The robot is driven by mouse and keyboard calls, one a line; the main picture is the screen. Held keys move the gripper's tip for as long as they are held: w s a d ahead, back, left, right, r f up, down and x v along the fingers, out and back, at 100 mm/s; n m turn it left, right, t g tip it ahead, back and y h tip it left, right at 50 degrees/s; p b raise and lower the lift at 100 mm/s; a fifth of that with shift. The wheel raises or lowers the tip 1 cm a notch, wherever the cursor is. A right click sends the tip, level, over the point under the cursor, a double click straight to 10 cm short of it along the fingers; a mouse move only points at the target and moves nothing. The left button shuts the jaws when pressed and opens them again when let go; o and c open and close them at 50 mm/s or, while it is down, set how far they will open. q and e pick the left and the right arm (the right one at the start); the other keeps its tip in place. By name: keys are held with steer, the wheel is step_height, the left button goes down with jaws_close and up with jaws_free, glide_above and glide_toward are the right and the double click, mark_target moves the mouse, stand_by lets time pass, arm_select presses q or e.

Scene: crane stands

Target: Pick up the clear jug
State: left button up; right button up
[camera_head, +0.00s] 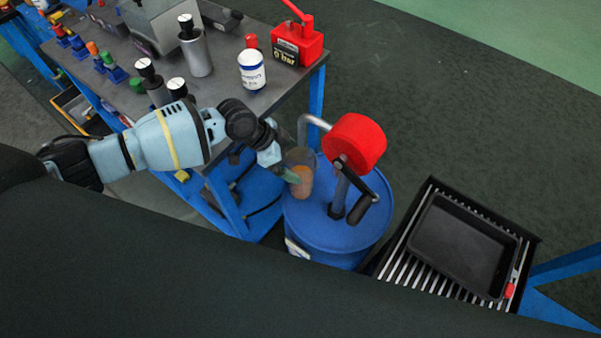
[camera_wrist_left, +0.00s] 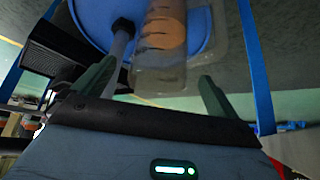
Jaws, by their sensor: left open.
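The clear jug (camera_head: 301,177) is see-through, with an orange-brown patch showing in it. It appears at the left side of the blue drum's top, below the bent grey spout. In the left wrist view the jug (camera_wrist_left: 165,65) lies ahead, between the lines of the two fingers. My left gripper (camera_head: 284,171) is at the jug's left side in the head view. In the left wrist view its two fingers (camera_wrist_left: 155,88) are apart, one on each side of the jug's near end. I cannot tell whether they touch it. My right gripper is not in view.
The blue drum (camera_head: 310,228) carries a red hand pump (camera_head: 357,141) with a black crank. A metal bench (camera_head: 228,95) with bottles, weights and a red box (camera_head: 298,43) stands behind my left arm. A black tray (camera_head: 462,246) rests on a slatted rack at right.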

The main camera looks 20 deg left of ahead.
arm_select(q)
steer(key=shift+w+d+f, duration=0.1)
steer(key=shift+d+f, duration=0.1)
steer(key=shift+f, duration=0.1)
steer(key=shift+r, duration=0.1)
steer(key=c, duration=1.7)
